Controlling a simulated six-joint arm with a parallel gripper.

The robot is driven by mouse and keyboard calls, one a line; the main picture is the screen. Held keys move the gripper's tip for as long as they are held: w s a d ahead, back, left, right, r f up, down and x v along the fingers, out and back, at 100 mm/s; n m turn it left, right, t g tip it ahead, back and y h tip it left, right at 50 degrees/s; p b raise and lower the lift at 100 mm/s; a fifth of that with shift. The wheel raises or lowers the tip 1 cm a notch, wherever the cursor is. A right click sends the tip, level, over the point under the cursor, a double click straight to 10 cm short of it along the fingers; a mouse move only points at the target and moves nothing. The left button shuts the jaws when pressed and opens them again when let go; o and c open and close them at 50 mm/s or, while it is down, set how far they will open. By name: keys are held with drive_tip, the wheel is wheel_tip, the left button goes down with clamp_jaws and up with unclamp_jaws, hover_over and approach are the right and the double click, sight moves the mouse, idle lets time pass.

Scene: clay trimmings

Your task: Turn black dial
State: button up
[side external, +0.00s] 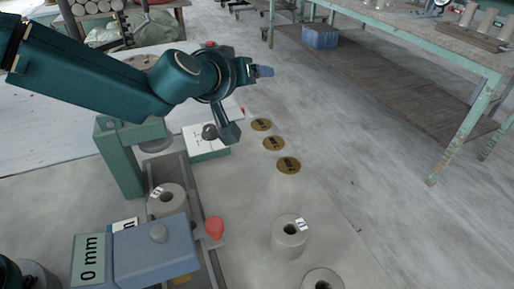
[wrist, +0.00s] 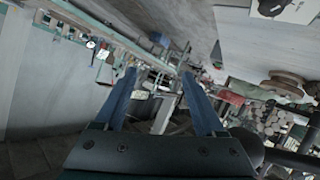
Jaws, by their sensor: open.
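The black dial (side external: 209,131) sits on the white top face of a small green-sided box (side external: 207,154) in the side view. Part of my wrist is just in front of the box, beside the dial. My gripper (side external: 268,71) is above and to the right of the dial, pointing away from it to the right. In the wrist view my gripper (wrist: 159,76) shows two blue fingers spread apart with nothing between them. A dark shape on a pale surface at the top right of the wrist view is cut off, and I cannot tell whether it is the dial.
Several round brass plates (side external: 274,143) lie right of the box. Grey clay cylinders (side external: 290,238) stand nearer the camera. A green-legged workbench (side external: 465,120) stands at the right. Open floor lies between.

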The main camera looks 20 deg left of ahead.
sight(210, 130)
drive_tip(key=s+a+f+n+g+y, duration=0.1)
drive_tip(key=a+f+y, duration=0.1)
drive_tip(key=f, duration=0.2)
drive_tip(key=s+a+f+n+g+y, duration=0.1)
drive_tip(key=a+f+y, duration=0.2)
drive_tip(key=f, duration=0.2)
drive_tip(key=s+a+f+n+g+y, duration=0.1)
drive_tip(key=a+f+y, duration=0.1)
drive_tip(key=f, duration=0.3)
drive_tip(key=shift+a+f+n+y, duration=0.2)
drive_tip(key=shift+n+y, duration=0.2)
drive_tip(key=shift+y, duration=0.3)
drive_tip(key=shift+x, duration=2.55)
drive_tip(key=shift+r, duration=0.1)
drive_tip(key=shift+a, duration=0.1)
clamp_jaws()
